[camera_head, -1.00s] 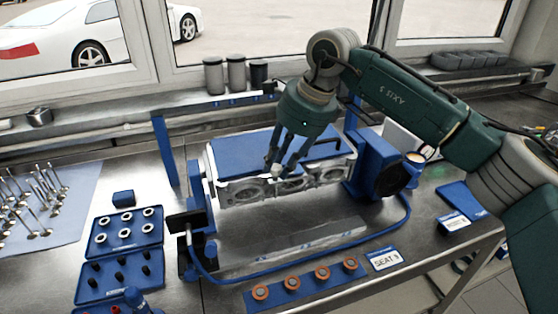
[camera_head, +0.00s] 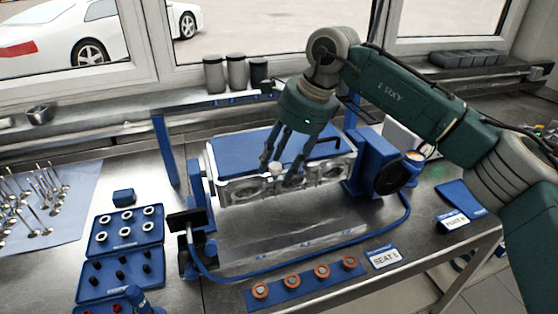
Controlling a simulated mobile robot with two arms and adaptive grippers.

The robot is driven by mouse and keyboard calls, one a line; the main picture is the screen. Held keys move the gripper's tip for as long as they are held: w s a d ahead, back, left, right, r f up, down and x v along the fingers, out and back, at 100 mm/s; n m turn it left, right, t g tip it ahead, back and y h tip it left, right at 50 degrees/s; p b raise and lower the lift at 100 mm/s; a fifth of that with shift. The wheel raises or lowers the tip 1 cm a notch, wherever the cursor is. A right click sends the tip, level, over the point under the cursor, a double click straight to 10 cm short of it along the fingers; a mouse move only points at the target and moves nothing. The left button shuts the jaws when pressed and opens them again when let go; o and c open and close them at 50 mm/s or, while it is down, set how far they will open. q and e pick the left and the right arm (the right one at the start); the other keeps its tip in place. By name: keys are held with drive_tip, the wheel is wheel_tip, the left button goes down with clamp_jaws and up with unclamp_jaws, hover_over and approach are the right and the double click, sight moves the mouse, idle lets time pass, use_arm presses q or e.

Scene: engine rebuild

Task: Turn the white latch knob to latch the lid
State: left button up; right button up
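The white latch knob (camera_head: 277,169) sits at the front upper edge of the engine block (camera_head: 240,189). The blue lid (camera_head: 238,156) lies flat over the top of the block. My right gripper (camera_head: 279,170) reaches down from above, with one finger left of the knob and one to its right. The fingers are spread, and I see space between them and the knob. Its exact turn angle is too small to tell. My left gripper is not in view.
The block hangs in a blue stand with a motor housing (camera_head: 378,164) at its right. A blue cable (camera_head: 300,272) loops in front. A blue strip with orange rings (camera_head: 292,283), a blue parts case (camera_head: 124,232) and loose valves (camera_head: 38,198) lie on the bench.

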drive_tip(key=v, duration=1.2)
